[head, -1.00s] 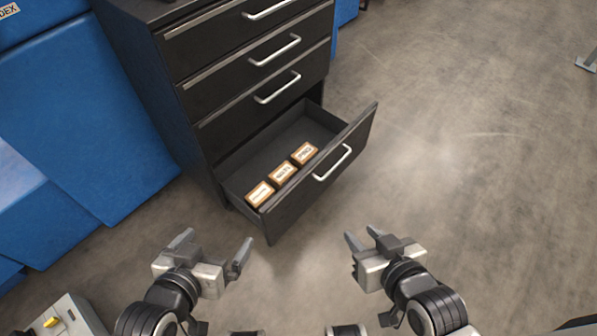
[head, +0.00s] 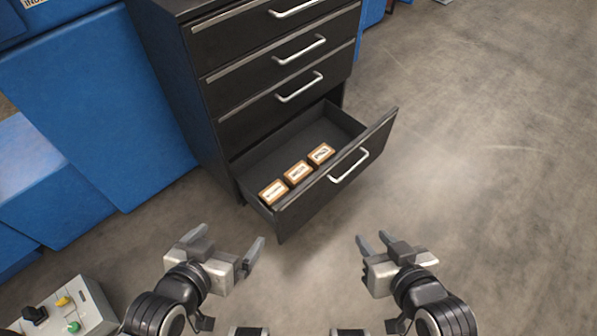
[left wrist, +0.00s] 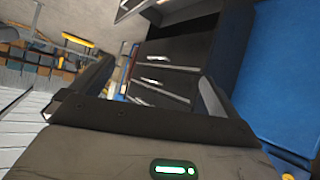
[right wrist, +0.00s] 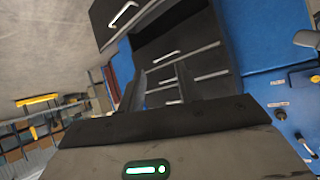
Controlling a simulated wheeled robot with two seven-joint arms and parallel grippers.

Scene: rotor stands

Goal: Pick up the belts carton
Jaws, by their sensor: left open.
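Three small brown cartons with white labels stand in a row in the open bottom drawer (head: 262,165): a near-left carton (head: 273,192), a middle carton (head: 297,173) and a far-right carton (head: 321,153). Their labels are too small to read, so I cannot tell which is the belts carton. My left gripper (head: 226,246) is open and empty, in front of the drawer and to its left. My right gripper (head: 377,242) is open with a narrower gap, empty, in front of the drawer and to its right. Neither wrist view shows the cartons.
The dark drawer cabinet (head: 225,90) has its upper drawers shut. The open drawer's front panel with its handle (head: 349,167) stands between my grippers and the cartons. A blue block (head: 105,110) is left of it. A control box (head: 75,310) is at lower left. Floor at right is clear.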

